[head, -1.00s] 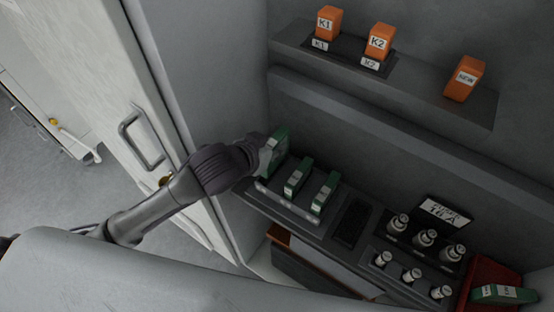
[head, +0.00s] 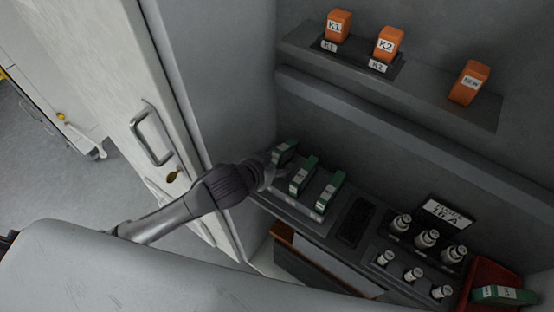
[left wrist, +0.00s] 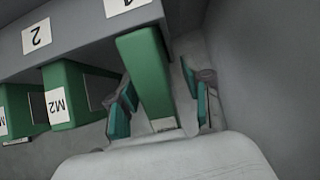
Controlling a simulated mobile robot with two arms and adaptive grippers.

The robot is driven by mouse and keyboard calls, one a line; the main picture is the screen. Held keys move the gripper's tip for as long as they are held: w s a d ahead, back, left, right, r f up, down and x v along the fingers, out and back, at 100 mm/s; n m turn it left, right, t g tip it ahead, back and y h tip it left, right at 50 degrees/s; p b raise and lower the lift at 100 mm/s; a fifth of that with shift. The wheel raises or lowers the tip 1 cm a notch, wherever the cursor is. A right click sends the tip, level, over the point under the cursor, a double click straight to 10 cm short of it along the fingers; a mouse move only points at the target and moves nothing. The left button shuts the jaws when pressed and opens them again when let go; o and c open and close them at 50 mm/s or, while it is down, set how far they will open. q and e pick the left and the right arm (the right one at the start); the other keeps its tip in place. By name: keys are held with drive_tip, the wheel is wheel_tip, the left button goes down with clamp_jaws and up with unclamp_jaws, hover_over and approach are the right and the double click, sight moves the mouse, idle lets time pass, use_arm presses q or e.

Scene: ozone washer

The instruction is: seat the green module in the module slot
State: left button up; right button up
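The green module (head: 285,151) stands at the left end of a row of green modules on the grey module rack (head: 292,207), in line with the others. In the left wrist view the green module (left wrist: 146,75) is between my left gripper's teal fingertips (left wrist: 162,108). The left finger is close beside it, and a clear gap shows to the right finger, so the gripper looks open. In the head view my left gripper (head: 270,172) is at this module, and its wrist hides the lower part. The slot under the module is hidden. My right gripper is not in view.
Two other green modules (head: 303,176) (head: 329,191) stand close beside it. A red bin (head: 480,276) with a green module (head: 503,295) is at lower right, near several fuses (head: 426,238). Orange relays (head: 389,43) stand on the upper shelf. A cabinet door (head: 110,70) is left.

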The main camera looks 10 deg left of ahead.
use_arm(q)
drive_tip(key=shift+w+r, duration=0.1)
drive_tip(key=shift+r, duration=0.15)
drive_tip(key=b+v, duration=0.1)
drive_tip(key=v, duration=1)
drive_tip(key=shift+s+r+b, duration=0.2)
drive_tip(key=shift+s+b, duration=0.15)
drive_tip(key=shift+a+f, duration=0.1)
